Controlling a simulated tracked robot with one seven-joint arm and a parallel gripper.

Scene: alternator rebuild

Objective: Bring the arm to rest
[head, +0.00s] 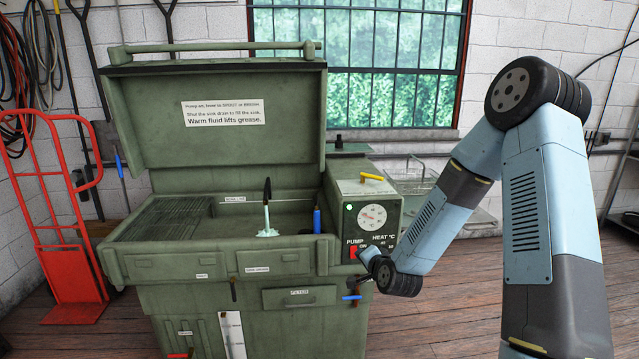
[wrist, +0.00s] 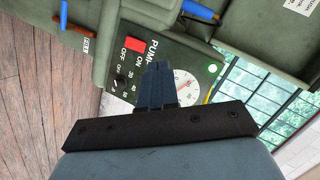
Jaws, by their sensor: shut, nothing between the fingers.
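My gripper (wrist: 157,70) is shut and empty. In the wrist view its dark fingers point at the control panel (wrist: 150,30) of the green parts washer, between the red pump switch (wrist: 134,45) and the round gauge (wrist: 184,84). I cannot tell whether the fingertips touch the panel. In the head view my arm reaches down from the right and bends in to the panel's front, by the red switch (head: 354,252). My fingers are hard to make out there. A green lamp (head: 349,207) is lit.
The washer's lid (head: 215,150) stands open above a sink with a spout (head: 266,205) and a blue-handled brush (head: 317,222). A blue-handled lever (head: 351,297) sticks out below the panel. A wire basket (head: 425,180) is behind. A red hand truck (head: 75,265) stands left. The floor at lower right is partly clear.

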